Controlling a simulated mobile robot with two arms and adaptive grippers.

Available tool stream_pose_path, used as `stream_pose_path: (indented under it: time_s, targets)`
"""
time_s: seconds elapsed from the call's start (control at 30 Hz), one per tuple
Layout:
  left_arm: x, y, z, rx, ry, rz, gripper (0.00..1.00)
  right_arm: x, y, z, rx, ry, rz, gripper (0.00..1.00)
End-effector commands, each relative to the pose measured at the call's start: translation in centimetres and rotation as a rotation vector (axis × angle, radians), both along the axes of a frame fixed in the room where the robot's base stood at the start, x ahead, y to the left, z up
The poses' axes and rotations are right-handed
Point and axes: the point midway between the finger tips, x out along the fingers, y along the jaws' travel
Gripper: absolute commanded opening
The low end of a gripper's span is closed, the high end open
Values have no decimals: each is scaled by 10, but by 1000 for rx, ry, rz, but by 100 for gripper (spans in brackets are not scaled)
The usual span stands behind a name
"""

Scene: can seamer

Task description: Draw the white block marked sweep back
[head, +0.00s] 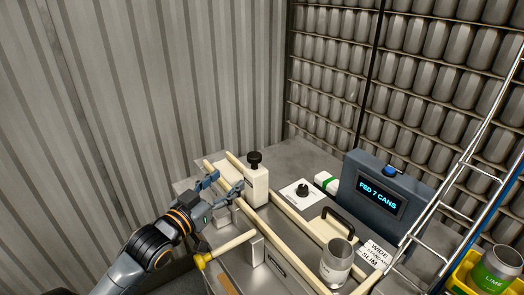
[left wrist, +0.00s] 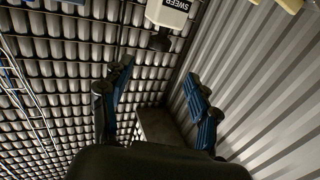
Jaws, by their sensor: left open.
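The white block (head: 257,188) stands upright between cream rails on the metal machine table, with a black knob (head: 254,160) on top. In the left wrist view the block (left wrist: 170,13) is at the top edge, partly cut off, with the word SWEEP upside down on it. Its knob (left wrist: 160,40) points down in that picture. My left gripper (head: 223,185) is open just left of the block in the head view. In the left wrist view nothing is between its fingers (left wrist: 157,82). Whether a finger touches the block is unclear. My right gripper is not in view.
Cream guide rails (head: 292,221) run along the table. A yellow-tipped lever (head: 227,248) lies near my left arm. A can (head: 337,263), a black handle (head: 338,221), a dial (head: 302,190) and a display reading FED 7 CANS (head: 378,195) are to the right.

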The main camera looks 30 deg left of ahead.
Motion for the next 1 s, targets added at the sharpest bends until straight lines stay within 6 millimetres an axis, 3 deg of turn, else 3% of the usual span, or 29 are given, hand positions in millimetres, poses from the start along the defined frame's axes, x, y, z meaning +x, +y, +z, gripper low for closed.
stream_pose_path:
  time_s: [0.17,0.7,1.0]
  targets:
    - [15,1,2,-1,-2,1,61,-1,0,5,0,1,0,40]
    - [116,0,2,0,-1,0,61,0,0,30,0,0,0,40]
    - [137,0,0,0,1,0,61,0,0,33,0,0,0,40]
